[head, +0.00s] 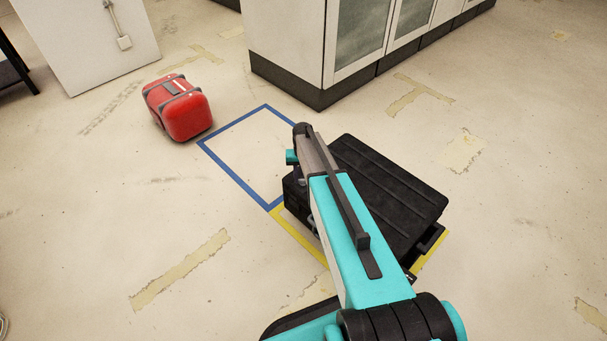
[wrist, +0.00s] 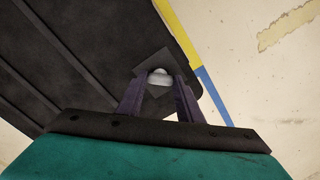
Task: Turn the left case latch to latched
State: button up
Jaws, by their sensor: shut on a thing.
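The black case (head: 395,198) lies on the floor with its ribbed lid down, partly behind my arm. In the wrist view its dark surface (wrist: 75,60) fills the left side. A pale rounded latch knob (wrist: 160,77) on a dark square plate sits near the case's edge. My gripper (wrist: 158,86) is shut on this knob, one finger on each side. Whether the latch is turned to latched I cannot tell. In the head view my arm hides the gripper and this latch.
Yellow tape (head: 300,239) borders the case and a blue tape rectangle (head: 232,176) adjoins it, empty inside. A red case (head: 180,108) stands beyond at the left. A white cabinet (head: 290,45) stands behind. Open floor lies to the left and right.

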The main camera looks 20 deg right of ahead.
aim_at(303, 180)
jog(key=n+p, duration=0.2)
jog(key=n, duration=0.2)
jog(key=shift+r+n, duration=0.15)
jog(key=shift+n, duration=0.15)
jog(key=shift+n+p, duration=0.65)
jog(key=shift+n, duration=1.35)
jog(key=o, duration=1.1)
notch_tip(303, 180, up, 14)
jog(key=shift+f+p, duration=0.2)
jog(key=shift+p, duration=0.4)
